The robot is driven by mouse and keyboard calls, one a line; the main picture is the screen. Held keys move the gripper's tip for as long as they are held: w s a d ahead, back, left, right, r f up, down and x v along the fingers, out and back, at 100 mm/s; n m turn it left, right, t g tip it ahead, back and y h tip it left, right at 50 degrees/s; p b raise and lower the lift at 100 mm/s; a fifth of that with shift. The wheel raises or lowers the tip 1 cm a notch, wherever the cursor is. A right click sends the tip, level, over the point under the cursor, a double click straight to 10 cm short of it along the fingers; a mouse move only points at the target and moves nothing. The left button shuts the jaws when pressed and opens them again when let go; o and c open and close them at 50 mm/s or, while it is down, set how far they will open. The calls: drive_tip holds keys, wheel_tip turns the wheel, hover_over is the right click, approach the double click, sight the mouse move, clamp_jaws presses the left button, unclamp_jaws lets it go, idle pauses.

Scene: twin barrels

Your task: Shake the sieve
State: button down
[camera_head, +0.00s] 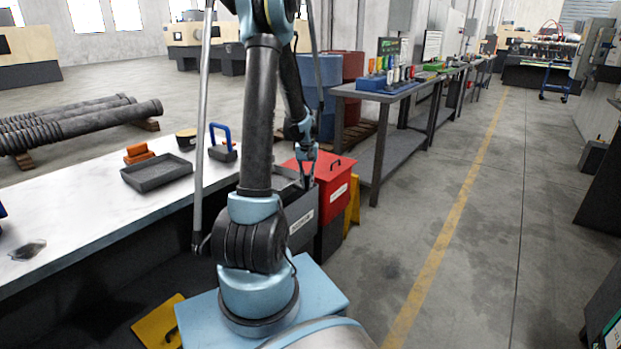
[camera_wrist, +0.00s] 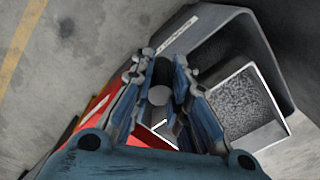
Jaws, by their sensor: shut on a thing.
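The sieve (camera_wrist: 245,105) is a square pan with a pale rim and a speckled grey inside. In the wrist view it sits to the right of my fingers, within the outline of a dark grey bin (camera_wrist: 225,32). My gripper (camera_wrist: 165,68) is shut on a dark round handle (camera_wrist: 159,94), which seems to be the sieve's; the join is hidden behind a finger. In the head view my gripper (camera_head: 307,180) points down over the labelled grey bin (camera_head: 302,222), and the sieve is mostly hidden there. I cannot tell whether the sieve touches the bin.
A red lidded bin (camera_head: 338,188) stands right beside the grey bin. A worktable (camera_head: 100,215) at the left holds a shallow dark tray (camera_head: 157,172) and a blue-handled tool (camera_head: 222,145). A bench (camera_head: 375,95) stands behind.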

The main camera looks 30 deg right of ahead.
drive_tip(key=shift+s+a, duration=0.3)
drive_tip(key=shift+a, duration=0.5)
drive_tip(key=shift+s+a, duration=0.25)
drive_tip(key=shift+a, duration=0.5)
drive_tip(key=c, duration=1.5)
unclamp_jaws()
drive_tip(key=shift+a, duration=0.1)
drive_tip(key=shift+s, duration=0.1)
wheel_tip(320, 180, up, 12)
drive_tip(key=shift+f, duration=0.1)
